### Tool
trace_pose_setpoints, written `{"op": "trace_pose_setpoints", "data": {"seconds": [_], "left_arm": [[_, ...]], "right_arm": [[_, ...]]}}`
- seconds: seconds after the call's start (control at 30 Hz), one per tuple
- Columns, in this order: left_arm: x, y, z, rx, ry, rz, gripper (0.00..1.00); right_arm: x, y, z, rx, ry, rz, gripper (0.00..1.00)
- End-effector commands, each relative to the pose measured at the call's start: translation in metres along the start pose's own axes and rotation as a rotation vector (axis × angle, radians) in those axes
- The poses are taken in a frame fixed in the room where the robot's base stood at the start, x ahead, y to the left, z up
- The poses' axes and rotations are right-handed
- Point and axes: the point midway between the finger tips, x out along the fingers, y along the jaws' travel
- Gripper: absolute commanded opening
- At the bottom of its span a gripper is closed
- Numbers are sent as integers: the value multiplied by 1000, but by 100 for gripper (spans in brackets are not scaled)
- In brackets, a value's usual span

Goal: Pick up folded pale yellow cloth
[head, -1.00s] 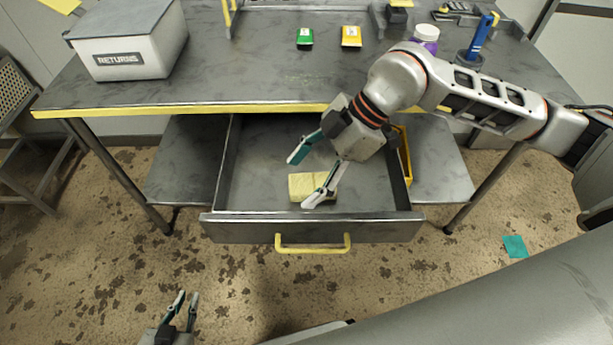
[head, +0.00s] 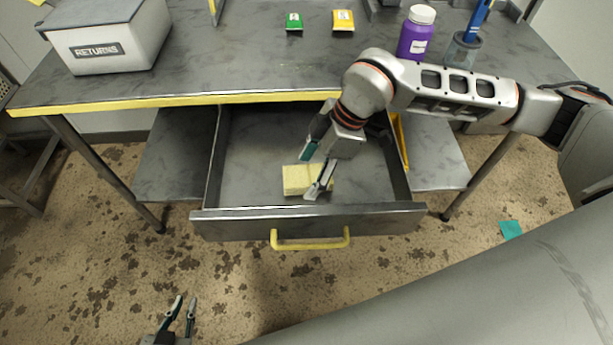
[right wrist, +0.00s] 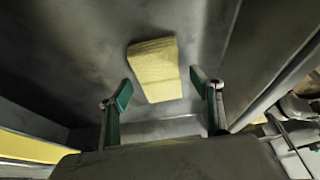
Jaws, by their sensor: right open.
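The folded pale yellow cloth (head: 297,180) lies flat on the floor of the open drawer (head: 255,150), near its front. My right gripper (head: 311,178) is open inside the drawer area, above the cloth's right part, with one finger covering a bit of the cloth in the head view. In the right wrist view the cloth (right wrist: 155,68) lies beyond and between the two spread fingertips (right wrist: 160,88), with nothing gripped. My left gripper (head: 182,308) is low at the bottom left of the head view, over the floor, with its fingers apart and empty.
The drawer's front has a yellow handle (head: 310,243). A yellow item (head: 398,140) is right of the drawer. A teal piece (head: 510,229) lies on the floor.

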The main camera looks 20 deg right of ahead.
Motion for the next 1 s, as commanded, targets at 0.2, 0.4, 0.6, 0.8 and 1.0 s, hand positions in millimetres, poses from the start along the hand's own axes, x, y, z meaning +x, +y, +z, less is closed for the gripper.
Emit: {"op": "trace_pose_setpoints", "data": {"seconds": [0.2, 0.4, 0.6, 0.8, 1.0], "left_arm": [[2, -5, -10, 3, 18, -8, 15], [2, -6, -11, 2, 21, -9, 15], [1, -5, -10, 2, 19, -8, 15], [1, -4, -9, 1, 16, -7, 15], [-2, -6, -18, -3, 26, -7, 15]], "right_arm": [[1, 0, -1, -1, 1, 2, 65], [1, 0, -1, -1, 1, 2, 26], [1, 0, -1, -1, 1, 1, 26], [-7, 1, -4, -1, 2, 3, 26], [-42, 2, -19, -5, 5, 9, 26]]}}
